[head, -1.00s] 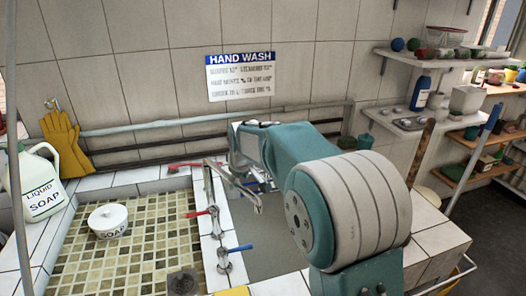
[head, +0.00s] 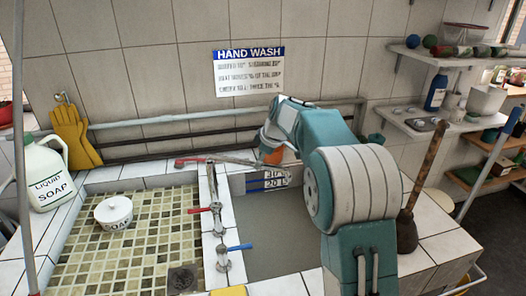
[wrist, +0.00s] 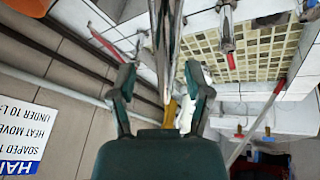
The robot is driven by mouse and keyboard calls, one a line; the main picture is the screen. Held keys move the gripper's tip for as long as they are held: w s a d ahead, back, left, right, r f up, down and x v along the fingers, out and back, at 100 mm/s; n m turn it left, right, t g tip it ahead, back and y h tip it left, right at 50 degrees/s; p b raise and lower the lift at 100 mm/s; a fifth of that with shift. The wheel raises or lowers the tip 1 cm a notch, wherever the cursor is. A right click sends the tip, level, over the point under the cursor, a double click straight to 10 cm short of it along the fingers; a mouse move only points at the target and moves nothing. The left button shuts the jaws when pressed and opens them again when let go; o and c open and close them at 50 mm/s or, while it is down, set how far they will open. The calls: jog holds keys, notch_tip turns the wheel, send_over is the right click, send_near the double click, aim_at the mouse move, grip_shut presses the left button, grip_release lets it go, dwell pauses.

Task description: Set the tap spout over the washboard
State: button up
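The metal tap (head: 214,192) stands on the tiled divider between two basins, with a red lever and a blue lever. Its thin spout (head: 238,160) appears to run right from the top of the post, towards my gripper (head: 274,152) at the back of the right basin. In the wrist view the shiny spout (wrist: 166,40) passes between the two fingers of my gripper (wrist: 160,70). The fingers stand apart on either side of it; contact is not clear. I cannot make out a washboard in either view.
The left basin (head: 150,240) has mosaic tiles and a white soap dish (head: 113,212). A soap jug (head: 47,177) and yellow gloves (head: 76,136) are at the left. A plunger (head: 407,232) stands at the right.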

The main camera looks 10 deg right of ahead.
jog(key=shift+v, duration=1.85)
jog(key=shift+a, duration=0.15)
